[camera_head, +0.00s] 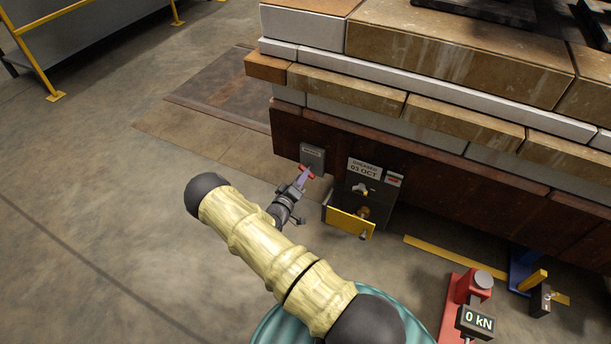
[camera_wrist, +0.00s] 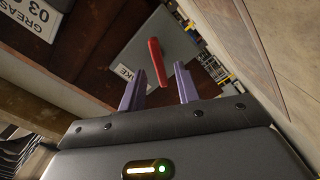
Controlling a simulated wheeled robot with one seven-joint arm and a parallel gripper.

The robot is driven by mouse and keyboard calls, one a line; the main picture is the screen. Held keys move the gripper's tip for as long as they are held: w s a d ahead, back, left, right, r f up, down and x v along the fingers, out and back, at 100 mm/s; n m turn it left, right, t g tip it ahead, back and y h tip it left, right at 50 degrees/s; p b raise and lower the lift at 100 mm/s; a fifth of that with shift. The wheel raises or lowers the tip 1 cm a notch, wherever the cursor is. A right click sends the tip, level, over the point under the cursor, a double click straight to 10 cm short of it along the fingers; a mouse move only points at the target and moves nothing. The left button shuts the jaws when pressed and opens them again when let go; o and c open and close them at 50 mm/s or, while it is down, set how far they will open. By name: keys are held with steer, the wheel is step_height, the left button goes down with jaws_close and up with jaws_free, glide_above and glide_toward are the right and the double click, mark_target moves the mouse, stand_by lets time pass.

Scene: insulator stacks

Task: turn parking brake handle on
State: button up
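The parking brake handle is a red bar (camera_head: 308,171) on a grey plate (camera_head: 312,155) fixed to the dark side panel. In the wrist view the red bar (camera_wrist: 158,60) stands out from the grey plate (camera_wrist: 180,47), whose label is partly hidden and ends in "KE". My gripper (camera_head: 302,178) is right at the handle in the head view. In the wrist view its two purple fingers (camera_wrist: 160,69) are apart, one on each side of the bar, with gaps showing. I cannot tell how far the bar reaches between them.
Right of the plate are a "GREASED 03 OCT" label (camera_head: 364,168) and a box with a yellow flap (camera_head: 350,221). A red stand with a "0 kN" display (camera_head: 478,320) is at lower right. The stone-block stack (camera_head: 460,60) rises above.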

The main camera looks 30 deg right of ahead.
mark_target(309, 168)
steer(key=b+x, duration=0.1)
steer(key=x, duration=0.2)
steer(key=shift+w+d, duration=0.25)
steer(key=shift+d, duration=0.05)
jaws_close()
steer(key=shift+m, duration=0.3)
